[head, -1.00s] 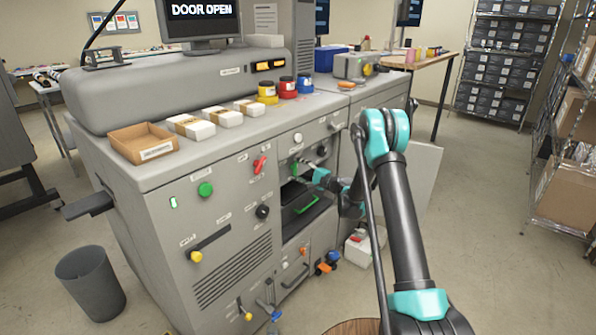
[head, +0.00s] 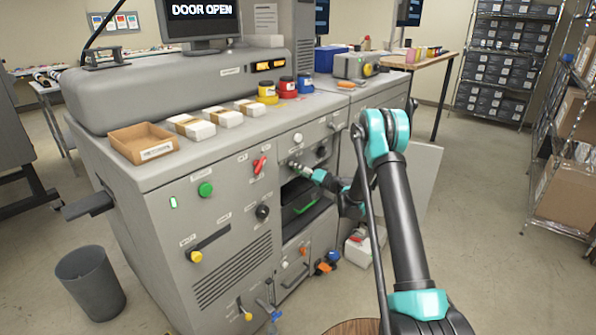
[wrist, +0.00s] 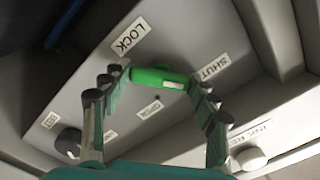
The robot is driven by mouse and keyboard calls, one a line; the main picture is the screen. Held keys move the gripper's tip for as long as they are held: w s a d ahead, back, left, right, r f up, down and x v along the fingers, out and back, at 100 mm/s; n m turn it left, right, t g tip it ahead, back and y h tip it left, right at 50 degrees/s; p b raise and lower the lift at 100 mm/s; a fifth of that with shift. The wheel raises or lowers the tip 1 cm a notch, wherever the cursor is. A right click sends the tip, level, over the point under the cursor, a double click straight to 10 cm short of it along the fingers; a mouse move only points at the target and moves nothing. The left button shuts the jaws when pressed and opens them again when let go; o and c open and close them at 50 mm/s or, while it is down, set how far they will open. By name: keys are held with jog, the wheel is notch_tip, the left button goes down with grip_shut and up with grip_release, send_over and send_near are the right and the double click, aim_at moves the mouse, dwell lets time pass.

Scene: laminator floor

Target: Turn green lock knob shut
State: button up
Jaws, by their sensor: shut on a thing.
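The green lock knob (wrist: 160,77) is a bar handle on a grey panel, between the fingers of my gripper (wrist: 157,82) in the wrist view. My gripper is shut on it, one finger at each end. A white mark on the knob lies at its right end, towards the SHUT label (wrist: 213,67). The LOCK label (wrist: 130,36) is above its left end. In the head view my gripper (head: 296,168) is at the machine front above the dark opening, and it hides the knob.
The monitor (head: 200,10) reads DOOR OPEN. A red knob (head: 260,164) and a black knob (head: 262,211) are left of my gripper. A dark knob (wrist: 69,141) and a white knob (wrist: 250,158) flank the green one. An open panel (head: 418,180) stands right of my arm.

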jog(key=shift+n, duration=0.9)
jog(key=o, duration=1.2)
jog(key=shift+c, duration=0.2)
jog(key=v, duration=1.2)
jog(key=shift+s, duration=0.1)
